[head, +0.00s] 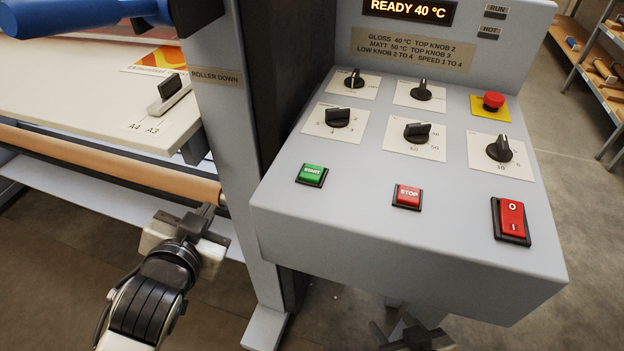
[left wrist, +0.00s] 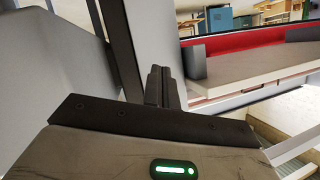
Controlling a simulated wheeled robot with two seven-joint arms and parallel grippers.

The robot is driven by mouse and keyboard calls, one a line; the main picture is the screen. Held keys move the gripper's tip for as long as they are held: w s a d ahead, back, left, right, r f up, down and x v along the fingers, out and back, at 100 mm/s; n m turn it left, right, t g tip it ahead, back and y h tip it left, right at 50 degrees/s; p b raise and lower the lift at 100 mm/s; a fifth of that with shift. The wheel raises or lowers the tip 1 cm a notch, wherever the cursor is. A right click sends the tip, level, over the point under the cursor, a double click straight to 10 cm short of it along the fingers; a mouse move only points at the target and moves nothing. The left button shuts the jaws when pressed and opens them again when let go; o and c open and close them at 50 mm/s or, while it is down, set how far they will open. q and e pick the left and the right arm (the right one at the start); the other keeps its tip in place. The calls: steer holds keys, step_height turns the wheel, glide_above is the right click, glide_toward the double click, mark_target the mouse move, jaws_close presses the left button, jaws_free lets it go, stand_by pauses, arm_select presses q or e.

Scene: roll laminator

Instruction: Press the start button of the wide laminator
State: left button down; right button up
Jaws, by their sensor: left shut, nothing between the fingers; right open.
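The wide laminator's grey control panel (head: 330,210) fills the middle and right of the head view. The green START button (head: 312,174) is at the panel's lower left, and the red STOP button (head: 407,196) is to its right. My left gripper (head: 208,215) is shut and empty, left of the panel and lower in the picture than START, apart from the button. Its closed fingers (left wrist: 158,86) also show in the left wrist view; START is not visible there. My right gripper (head: 408,335) is at the bottom edge, partly hidden below the panel, and is open.
The display (head: 408,10) reads READY 40 °C. Several black knobs, a red emergency stop (head: 493,101) and a red rocker switch (head: 512,220) share the panel. A grey upright post (head: 232,130) and a brown roller (head: 110,165) stand close to my left gripper.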

arm_select(q)
steer(key=w+d+r+m+t+h, duration=0.1)
steer(key=d+r+m+t+h, duration=0.3)
steer(key=r, duration=0.4)
steer(key=d+r+m+t+h, duration=0.1)
steer(key=d+r+m+h, duration=0.3)
steer(key=r, duration=0.5)
steer(key=w+d+r+m+t+h, duration=0.1)
steer(key=d+r+m+t+h, duration=0.2)
steer(key=r+m, duration=0.4)
steer(key=s+d+r+m+g+h+b, duration=0.1)
steer(key=s+d+m+g+h, duration=0.45)
steer(key=m+g, duration=0.8)
steer(key=s+d+r+m+g+h, duration=0.15)
steer(key=s+d+m+g, duration=0.6)
steer(key=m, duration=0.95)
steer(key=w+a+f+m+t+y, duration=0.1)
steer(key=w+a+f+t+y, duration=0.1)
steer(key=w+y, duration=0.4)
steer(key=w+a+f+m+t+y, duration=0.1)
steer(key=w+a+f+t+y, duration=0.2)
steer(key=w+a+y, duration=0.2)
steer(key=shift+w+a+f+t+y, duration=0.3)
steer(key=shift+w+a+t+y, duration=0.1)
steer(key=shift+w+y, duration=0.3)
